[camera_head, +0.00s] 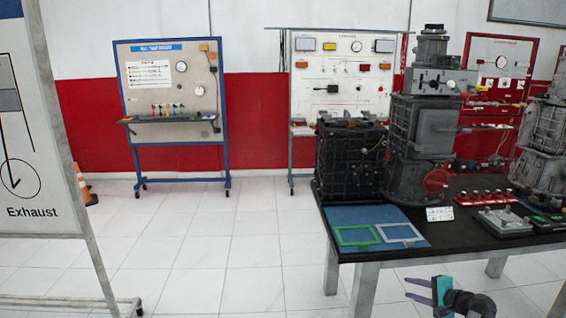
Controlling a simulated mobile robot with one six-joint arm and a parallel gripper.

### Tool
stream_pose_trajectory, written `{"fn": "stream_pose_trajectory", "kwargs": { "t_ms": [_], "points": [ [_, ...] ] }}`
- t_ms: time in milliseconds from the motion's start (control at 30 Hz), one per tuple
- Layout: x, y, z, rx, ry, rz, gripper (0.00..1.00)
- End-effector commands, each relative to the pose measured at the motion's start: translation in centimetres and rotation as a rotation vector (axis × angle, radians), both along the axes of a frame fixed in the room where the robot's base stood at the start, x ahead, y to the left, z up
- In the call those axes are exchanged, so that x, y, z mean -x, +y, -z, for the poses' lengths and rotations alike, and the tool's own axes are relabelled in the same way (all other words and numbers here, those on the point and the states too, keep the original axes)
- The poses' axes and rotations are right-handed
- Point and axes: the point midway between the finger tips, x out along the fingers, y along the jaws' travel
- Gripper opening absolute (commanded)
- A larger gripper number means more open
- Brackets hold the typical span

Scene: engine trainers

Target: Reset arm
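My gripper (412,290) shows at the bottom right, low in front of the dark table (480,232). Its two purple fingers point left and stand apart, with nothing seen between them. A teal part and my black arm links show just right of the fingers. The lower part of my arm is cut off by the frame's bottom edge.
Engine trainers (421,128) stand on the table beside a blue mat (350,217) with a green frame (356,236) and a pale frame (400,232). Wheeled boards (150,98) stand behind. An Exhaust board (35,185) is at left. The middle floor is clear.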

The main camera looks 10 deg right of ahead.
Motion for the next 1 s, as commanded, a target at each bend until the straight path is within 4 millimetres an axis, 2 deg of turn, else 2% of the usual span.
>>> {"fn": "stream_pose_trajectory", "kwargs": {
  "t_ms": [33, 233, 467, 700, 1000],
  "points": [
    [0.0, 2.5, 1.5, 0.010, 0.033, -0.039, 0.33],
    [1.0, 10.5, 7.4, 0.063, 0.162, -0.187, 0.33],
    [4.2, 19.6, 13.8, 0.138, 0.311, -0.381, 0.33],
    [9.9, 28.1, 19.6, 0.234, 0.464, -0.606, 0.33],
    [19.1, 35.9, 24.8, 0.374, 0.642, -0.902, 0.33]
  ]
}}
